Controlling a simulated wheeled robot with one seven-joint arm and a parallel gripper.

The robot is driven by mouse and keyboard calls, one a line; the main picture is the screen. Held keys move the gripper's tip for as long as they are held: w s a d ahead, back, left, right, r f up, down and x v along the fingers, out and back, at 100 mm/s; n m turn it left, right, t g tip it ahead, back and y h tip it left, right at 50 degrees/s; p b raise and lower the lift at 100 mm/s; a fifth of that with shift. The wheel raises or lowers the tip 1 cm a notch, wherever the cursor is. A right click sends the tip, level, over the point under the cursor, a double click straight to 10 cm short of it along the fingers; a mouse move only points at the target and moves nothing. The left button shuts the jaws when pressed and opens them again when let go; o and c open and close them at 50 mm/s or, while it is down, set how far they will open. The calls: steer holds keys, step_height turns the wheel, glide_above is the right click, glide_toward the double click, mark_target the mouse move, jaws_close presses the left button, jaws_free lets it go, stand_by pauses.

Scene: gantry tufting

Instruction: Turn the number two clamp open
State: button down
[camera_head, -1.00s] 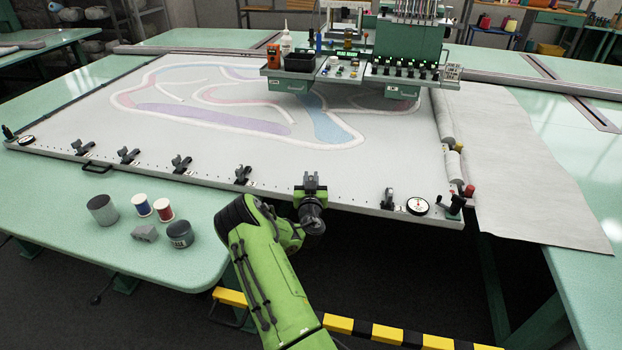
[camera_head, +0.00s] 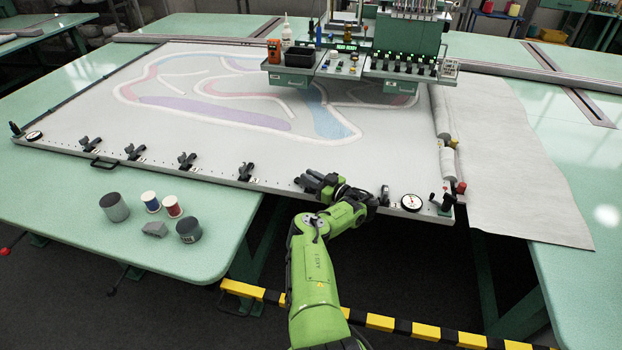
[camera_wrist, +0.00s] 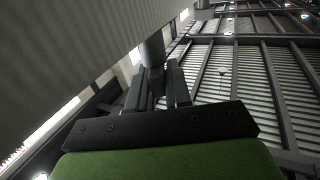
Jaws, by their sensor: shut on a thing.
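Several black clamps stand in a row along the front rail of the white cloth frame (camera_head: 215,173); their numbers are too small to read. My gripper (camera_head: 312,183) is at the clamp between the clamp on its left (camera_head: 245,172) and the one on its right (camera_head: 385,194). It comes in from the right, lying low and sideways over the rail, and hides most of that clamp. In the wrist view my gripper (camera_wrist: 158,88) is shut on a grey round post (camera_wrist: 153,50), seemingly the clamp's handle. How far the clamp is turned is hidden.
A round dial (camera_head: 411,202) and a black crank (camera_head: 443,203) are on the rail to the right. Spools and pots (camera_head: 172,206) stand on the left table. The green tufting head (camera_head: 408,45) is behind. A yellow-black barrier (camera_head: 380,322) runs low in front.

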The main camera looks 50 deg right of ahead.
steer(key=shift+n+y+b, duration=1)
steer(key=shift+y+b, duration=0.15)
steer(key=shift+y, duration=0.45)
steer(key=c, duration=1.1)
jaws_free()
steer(key=shift+c, duration=0.2)
steer(key=s+d+p, duration=0.1)
steer(key=s+p, duration=0.3)
steer(key=s, duration=0.7)
steer(key=shift+s+d, duration=0.4)
